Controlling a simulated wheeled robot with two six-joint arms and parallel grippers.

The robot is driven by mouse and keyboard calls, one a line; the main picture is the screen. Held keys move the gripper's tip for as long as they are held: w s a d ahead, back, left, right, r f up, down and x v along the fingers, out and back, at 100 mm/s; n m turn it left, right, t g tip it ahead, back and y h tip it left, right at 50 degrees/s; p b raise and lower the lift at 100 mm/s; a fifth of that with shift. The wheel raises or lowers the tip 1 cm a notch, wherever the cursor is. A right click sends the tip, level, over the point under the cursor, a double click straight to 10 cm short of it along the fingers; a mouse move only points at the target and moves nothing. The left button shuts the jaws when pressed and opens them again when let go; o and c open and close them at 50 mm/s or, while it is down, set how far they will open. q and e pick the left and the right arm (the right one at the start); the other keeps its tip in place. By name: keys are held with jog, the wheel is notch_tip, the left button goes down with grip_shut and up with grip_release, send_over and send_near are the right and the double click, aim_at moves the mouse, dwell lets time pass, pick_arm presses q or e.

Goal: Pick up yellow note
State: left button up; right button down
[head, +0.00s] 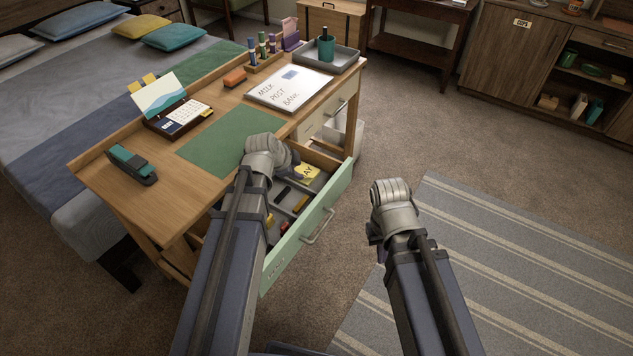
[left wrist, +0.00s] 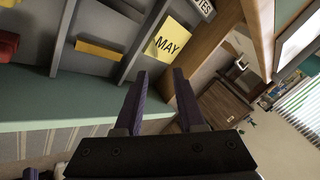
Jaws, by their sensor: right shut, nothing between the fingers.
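The yellow note (head: 308,172) lies in a compartment of the open desk drawer (head: 325,205), partly hidden by my left gripper in the head view. In the left wrist view the yellow note (left wrist: 168,42) reads "MAY" and lies just beyond my fingertips. My left gripper (left wrist: 160,78) is open and empty, with its two purple fingers apart. In the head view my left gripper (head: 292,168) is over the drawer's far part. My right gripper (head: 374,235) is shut and empty, away from the desk over the floor, mostly hidden by its wrist.
A yellow item (left wrist: 100,50) and a red item (left wrist: 7,46) lie in neighbouring compartments. The desk top with its green blotter (head: 228,140) overhangs the drawer on the left. Carpet and a striped rug (head: 500,260) leave free room to the right.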

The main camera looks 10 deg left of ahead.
aim_at(306, 177)
pick_arm(q)
jog(key=shift+w, duration=0.15)
jog(key=shift+b+x, duration=1.1)
jog(key=shift+x, duration=0.25)
jog(key=b+x, duration=0.2)
jog(key=s+b+x, duration=0.1)
jog(key=b+x, duration=0.1)
jog(key=shift+w+f, duration=0.15)
jog(key=shift+f, duration=0.25)
jog(key=shift+w+d+f+b, duration=0.2)
jog(key=shift+w+f+b, duration=0.1)
jog(key=shift+b, duration=0.05)
jog(key=shift+r, duration=0.1)
grip_shut()
